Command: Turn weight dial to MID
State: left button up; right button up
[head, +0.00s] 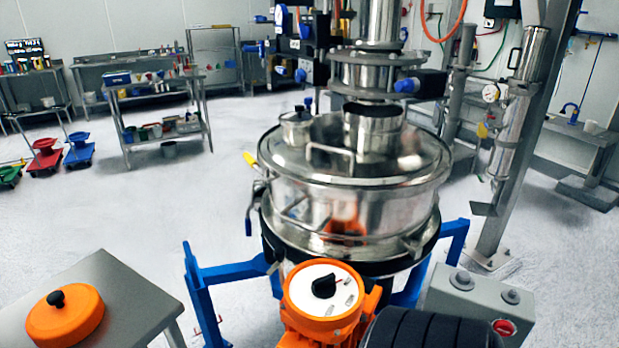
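The weight dial has a white round face (345,279) on an orange housing (309,326), low in the middle of the head view, in front of the steel sifter (350,205). A black knob (324,287) sits on the face. Its narrower end seems to point to the upper right. Small dark marks lie around the lower and right part of the face, but I cannot read them, so I cannot tell the setting. Neither of my grippers is in view, and nothing is seen touching the knob.
A black ribbed cylinder (432,331) and a grey control box (475,298) with a red button lie right of the dial. Blue frame bars (230,271) flank the sifter. A grey table (125,290) at left holds an orange lid (66,318). Floor between is clear.

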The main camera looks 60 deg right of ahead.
aim_at(324, 288)
jog(key=z, duration=2)
